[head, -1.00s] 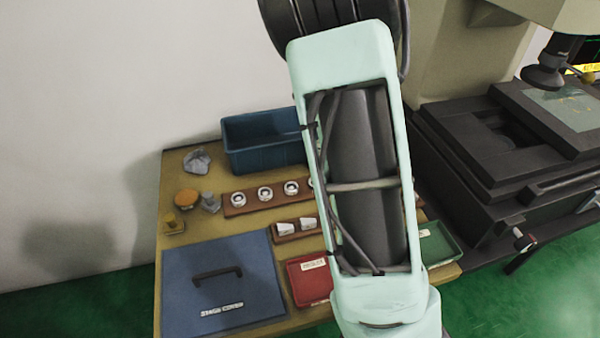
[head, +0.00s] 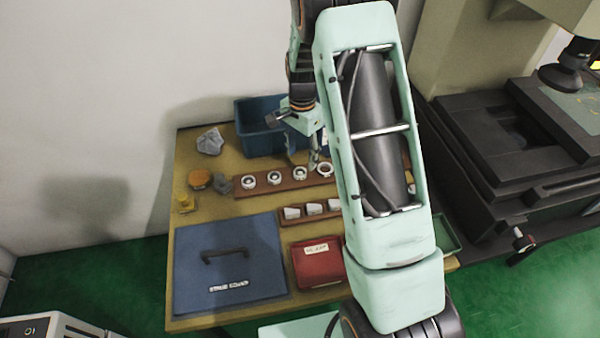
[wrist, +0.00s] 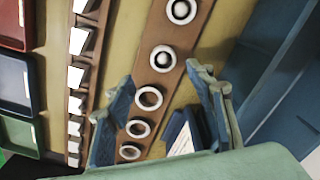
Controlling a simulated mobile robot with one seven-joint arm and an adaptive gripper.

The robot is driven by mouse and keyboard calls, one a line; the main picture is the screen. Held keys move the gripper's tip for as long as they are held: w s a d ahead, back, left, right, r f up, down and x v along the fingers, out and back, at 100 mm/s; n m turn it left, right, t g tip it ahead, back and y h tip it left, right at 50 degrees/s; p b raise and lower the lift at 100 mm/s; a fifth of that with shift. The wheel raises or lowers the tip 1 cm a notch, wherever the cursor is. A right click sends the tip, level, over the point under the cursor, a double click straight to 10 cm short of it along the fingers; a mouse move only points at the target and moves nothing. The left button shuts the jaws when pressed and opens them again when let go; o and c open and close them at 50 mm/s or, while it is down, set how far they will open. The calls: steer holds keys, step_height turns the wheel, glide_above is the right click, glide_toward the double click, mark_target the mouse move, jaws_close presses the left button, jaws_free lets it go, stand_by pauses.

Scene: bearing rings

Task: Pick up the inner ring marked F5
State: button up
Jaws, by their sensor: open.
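Several pale rings stand in a row on a brown rack (head: 288,186). In the head view they include a left ring (head: 248,182), a second ring (head: 274,178) and a third ring (head: 300,173). My gripper (head: 313,160) is over the right part of this row. In the wrist view my gripper (wrist: 162,75) is open and empty, its fingers on either side of the rack. A ring (wrist: 162,58) and another ring (wrist: 148,97) show near the space between the fingers. No mark F5 is readable on any ring. My arm hides the rack's right end in the head view.
A second rack (head: 302,217) with white pieces stands in front. A blue bin (head: 243,128) is behind, a blue lidded case (head: 228,265) and red tray (head: 318,264) are nearer. A green tray (head: 446,232) is right. A small blue labelled object (wrist: 181,130) lies near one finger.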

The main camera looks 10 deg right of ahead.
mark_target(300, 172)
steer(key=shift+w+a+f, duration=0.1)
steer(key=shift+f, duration=1.55)
steer(key=shift+w+a+f, duration=0.1)
steer(key=shift+f, duration=1.55)
steer(key=c, duration=1.2)
steer(key=shift+c, duration=0.3)
steer(key=shift+r, duration=0.1)
